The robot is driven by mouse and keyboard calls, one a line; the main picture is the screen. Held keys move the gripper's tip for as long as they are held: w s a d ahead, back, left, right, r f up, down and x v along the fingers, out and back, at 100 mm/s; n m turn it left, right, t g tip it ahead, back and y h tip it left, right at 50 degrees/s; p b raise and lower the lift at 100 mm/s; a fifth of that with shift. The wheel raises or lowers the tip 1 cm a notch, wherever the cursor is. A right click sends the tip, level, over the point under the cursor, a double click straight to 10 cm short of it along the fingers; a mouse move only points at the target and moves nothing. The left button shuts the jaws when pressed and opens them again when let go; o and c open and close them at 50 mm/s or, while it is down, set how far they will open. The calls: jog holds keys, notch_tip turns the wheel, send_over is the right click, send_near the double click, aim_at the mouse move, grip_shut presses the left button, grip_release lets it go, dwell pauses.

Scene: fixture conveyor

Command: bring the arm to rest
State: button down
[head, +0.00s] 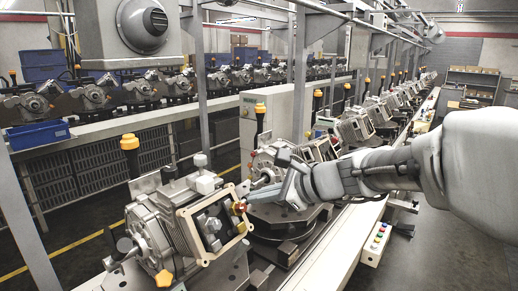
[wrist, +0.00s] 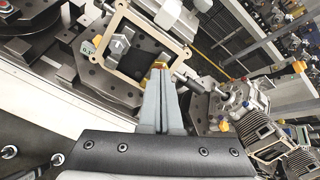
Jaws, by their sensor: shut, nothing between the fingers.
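My arm reaches in from the right in the head view. My gripper (head: 250,196) points left at the open square face of the nearest grey machine housing (head: 172,232). In the wrist view my gripper (wrist: 160,68) has its fingers together, with nothing held. The fingertips lie by the edge of the housing's cream frame (wrist: 127,72). I cannot tell whether they touch it. A small red and yellow part shows at the fingertips in the head view. Grey blocks sit inside the frame.
More housings (head: 352,127) stand along the conveyor on round fixtures (head: 285,222). A button box (head: 375,243) is fixed at the conveyor's front edge. A second line with blue bins (head: 38,135) runs behind. Grey floor (head: 440,255) is clear at the lower right.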

jog(key=s+d+f+n+h, duration=0.2)
jog(key=s+d+n+h, duration=0.1)
jog(key=s+n, duration=0.3)
jog(key=s+d+f+n+g+h, duration=0.1)
jog(key=s+d+f+n+h, duration=0.1)
jog(key=s+d+n, duration=0.4)
jog(key=s+d+f+n+h, duration=0.2)
jog(key=s+d+n+h, duration=0.2)
jog(key=s+n, duration=0.3)
jog(key=s+d, duration=0.1)
jog(key=s, duration=0.3)
jog(key=shift+n+g, duration=0.3)
jog(key=shift+g, duration=0.1)
